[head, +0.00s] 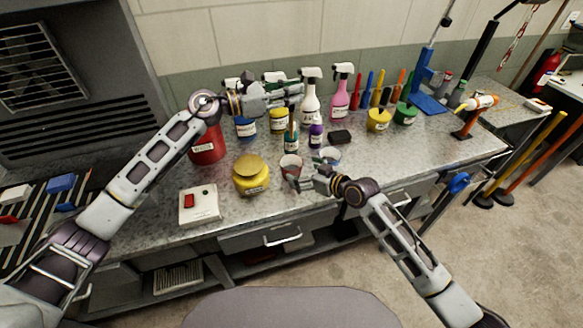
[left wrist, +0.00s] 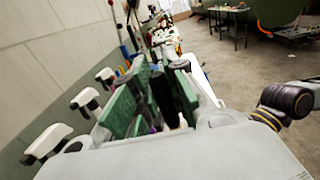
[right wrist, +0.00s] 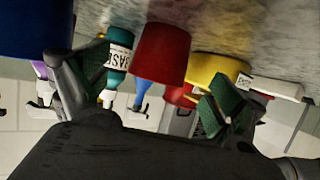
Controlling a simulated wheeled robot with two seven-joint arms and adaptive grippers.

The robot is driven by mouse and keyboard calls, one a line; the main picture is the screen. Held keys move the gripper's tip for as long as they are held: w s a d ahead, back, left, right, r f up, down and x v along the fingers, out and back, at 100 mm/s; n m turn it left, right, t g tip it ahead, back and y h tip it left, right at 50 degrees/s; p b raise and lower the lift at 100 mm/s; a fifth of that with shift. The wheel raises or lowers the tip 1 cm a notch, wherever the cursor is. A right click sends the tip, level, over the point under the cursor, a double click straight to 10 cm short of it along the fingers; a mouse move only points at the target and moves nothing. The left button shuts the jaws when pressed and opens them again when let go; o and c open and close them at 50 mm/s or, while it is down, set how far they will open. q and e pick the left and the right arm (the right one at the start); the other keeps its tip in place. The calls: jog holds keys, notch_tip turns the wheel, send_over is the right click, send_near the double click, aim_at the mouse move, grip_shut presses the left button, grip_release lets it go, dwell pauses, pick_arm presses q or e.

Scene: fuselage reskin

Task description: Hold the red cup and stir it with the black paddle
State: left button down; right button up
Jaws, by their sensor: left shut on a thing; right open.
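The red cup (head: 291,161) stands on the grey bench, its pale inside facing up. In the right wrist view, the red cup (right wrist: 163,52) shows upside down between my right gripper's spread fingers. My right gripper (head: 303,181) is open and low at the cup's near side; I cannot tell whether it touches. My left gripper (head: 292,91) is raised over the back of the bench. In the left wrist view, my left gripper (left wrist: 160,95) is shut with its green pads on a dark, upright thing, seemingly the black paddle (left wrist: 163,98); its lower end is hidden.
A blue-and-white cup (head: 331,156) stands right of the red cup. A yellow jar (head: 251,176) and a switch box (head: 200,205) are to its left. A teal bottle (head: 291,136) and purple bottle (head: 316,134) stand behind. The bench's front right is clear.

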aim_at(285, 165)
jog(key=shift+x, duration=3.3)
jog(key=shift+c, duration=0.3)
jog(key=c, duration=1.1)
pick_arm(q)
jog(key=shift+f, duration=2.55)
